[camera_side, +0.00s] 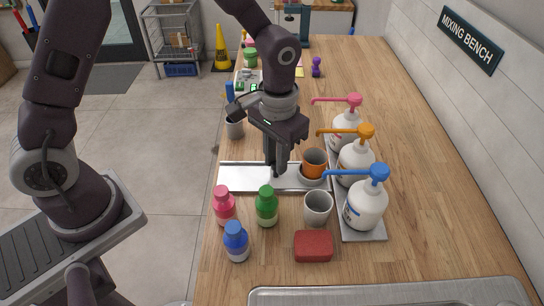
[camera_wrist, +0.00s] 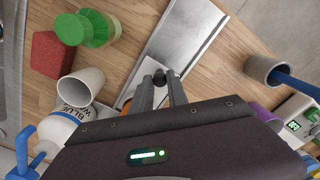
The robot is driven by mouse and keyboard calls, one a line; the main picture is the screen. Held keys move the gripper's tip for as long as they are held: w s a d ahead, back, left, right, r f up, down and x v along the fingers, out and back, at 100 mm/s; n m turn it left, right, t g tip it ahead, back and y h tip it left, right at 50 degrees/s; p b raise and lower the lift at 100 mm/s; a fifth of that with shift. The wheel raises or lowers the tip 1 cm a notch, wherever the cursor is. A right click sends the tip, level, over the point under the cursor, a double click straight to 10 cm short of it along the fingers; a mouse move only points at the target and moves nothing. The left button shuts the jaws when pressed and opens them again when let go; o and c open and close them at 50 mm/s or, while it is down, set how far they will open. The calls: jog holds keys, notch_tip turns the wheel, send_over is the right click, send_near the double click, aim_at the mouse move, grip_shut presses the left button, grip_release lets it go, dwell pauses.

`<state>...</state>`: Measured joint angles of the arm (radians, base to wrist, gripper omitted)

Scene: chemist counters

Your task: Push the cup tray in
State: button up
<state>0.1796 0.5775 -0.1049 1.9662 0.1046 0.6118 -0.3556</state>
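The cup tray (camera_side: 240,178) is a long, flat metal slide lying across the wooden bench. In the side view an orange cup (camera_side: 314,162) stands at its right end, by the pump bottles. The tray also runs diagonally through the wrist view (camera_wrist: 190,30). My gripper (camera_side: 276,172) points down over the middle of the tray, left of the cup. In the wrist view a small dark knob (camera_wrist: 160,73) shows between or just beyond my fingertips (camera_wrist: 159,82). A gap shows between the fingers; whether they touch the knob is unclear. The gripper body hides most of the cup there.
White bottles with pink (camera_side: 345,130), orange (camera_side: 355,160) and blue (camera_side: 366,205) pumps stand right of the tray. Pink (camera_side: 225,207), green (camera_side: 266,208) and blue (camera_side: 236,243) small bottles, a grey cup (camera_side: 318,208) and a red sponge (camera_side: 313,245) are in front. A grey holder (camera_side: 235,129) stands behind.

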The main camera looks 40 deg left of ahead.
jog(key=o, duration=0.4)
jog(key=shift+w+d, duration=0.25)
jog(key=shift+w, duration=0.05)
jog(key=shift+c, duration=0.2)
jog(key=shift+o, duration=0.4)
jog(key=shift+s, duration=0.1)
jog(key=shift+a, duration=0.1)
jog(key=shift+r, duration=0.1)
notch_tip(320, 180, up, 6)
jog(key=shift+r, duration=0.1)
jog(key=shift+s+r, duration=0.1)
jog(key=shift+r, duration=0.45)
jog(key=s+a+r+t, duration=0.2)
jog(key=s+a+r, duration=0.3)
jog(key=s+r, duration=0.3)
jog(key=s+a+r+t, duration=0.1)
jog(key=s+a+r, duration=0.1)
jog(key=s, duration=0.3)
jog(key=s+a+r+t, duration=0.1)
jog(key=s+a+t, duration=0.1)
jog(key=s, duration=0.4)
jog(key=shift+r+t, duration=0.3)
jog(key=shift+r, duration=0.1)
